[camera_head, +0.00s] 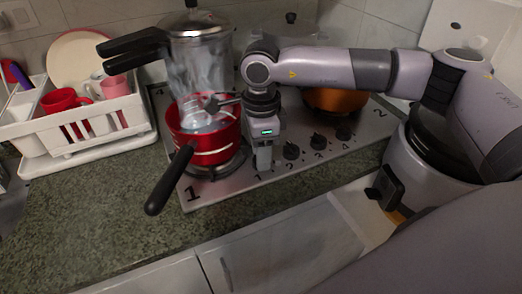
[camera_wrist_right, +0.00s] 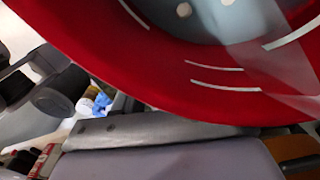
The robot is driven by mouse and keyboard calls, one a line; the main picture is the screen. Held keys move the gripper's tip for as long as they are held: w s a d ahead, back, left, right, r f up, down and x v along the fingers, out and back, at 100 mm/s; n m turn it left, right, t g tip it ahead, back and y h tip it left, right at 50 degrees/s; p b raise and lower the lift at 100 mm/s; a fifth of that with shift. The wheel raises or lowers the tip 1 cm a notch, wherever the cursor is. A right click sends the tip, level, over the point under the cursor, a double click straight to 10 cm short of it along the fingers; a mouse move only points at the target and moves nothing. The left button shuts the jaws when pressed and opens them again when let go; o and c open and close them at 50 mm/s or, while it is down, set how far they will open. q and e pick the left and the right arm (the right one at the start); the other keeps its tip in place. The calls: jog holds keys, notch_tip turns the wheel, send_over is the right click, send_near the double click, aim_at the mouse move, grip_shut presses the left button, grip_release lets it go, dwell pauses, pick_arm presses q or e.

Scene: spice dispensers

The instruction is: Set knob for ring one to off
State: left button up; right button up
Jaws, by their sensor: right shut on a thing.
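My right gripper (camera_head: 264,164) points down at the front edge of the steel stove (camera_head: 225,193), at the left end of the knob row. It is shut on the knob for ring one, which its fingers hide, so the knob's setting cannot be read. The other knobs, such as the one for ring two (camera_head: 291,151), are dark and stand to the right. A red saucepan (camera_head: 213,150) sits on the front left ring, close beside the gripper. The right wrist view is mostly filled by the red pan (camera_wrist_right: 190,70); no knob shows there. My left gripper is not in view.
The pan's black handle (camera_head: 168,182) sticks out over the front counter. A steel pressure cooker (camera_head: 199,62) stands behind, and an orange pot (camera_head: 335,99) is at the back right. A white dish rack (camera_head: 88,141) is at the left. The front counter is clear.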

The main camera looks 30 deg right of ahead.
jog(key=shift+w+r, duration=0.1)
jog(key=o, duration=1.1)
jog(key=shift+c, duration=0.2)
jog(key=shift+r+b, duration=0.45)
jog(key=shift+r, duration=3.15)
